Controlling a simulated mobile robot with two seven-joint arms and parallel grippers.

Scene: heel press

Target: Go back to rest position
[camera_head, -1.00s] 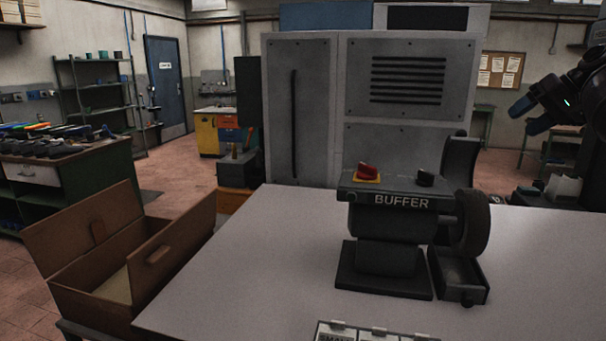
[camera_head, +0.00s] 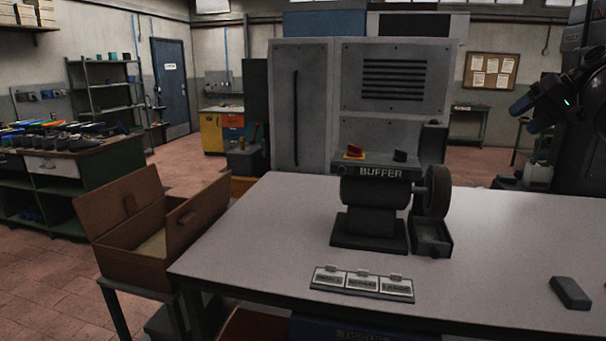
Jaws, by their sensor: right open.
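My right gripper (camera_head: 532,108) is at the upper right of the head view, held in the air above the right part of the table (camera_head: 490,230). Its dark fingers with blue tips point left, and it is open with nothing in it. My left gripper is not in the picture. The buffer machine (camera_head: 376,195) stands on the table, with a red knob on a yellow plate on top and a wheel on its right side. My right gripper is well apart from it.
A labelled three-part tray (camera_head: 362,294) lies near the table's front edge, with a dark grey block (camera_head: 570,293) to its right. An open brown box (camera_head: 150,262) sits on a stand left of the table. A large grey cabinet (camera_head: 302,110) stands behind. The right tabletop is mostly clear.

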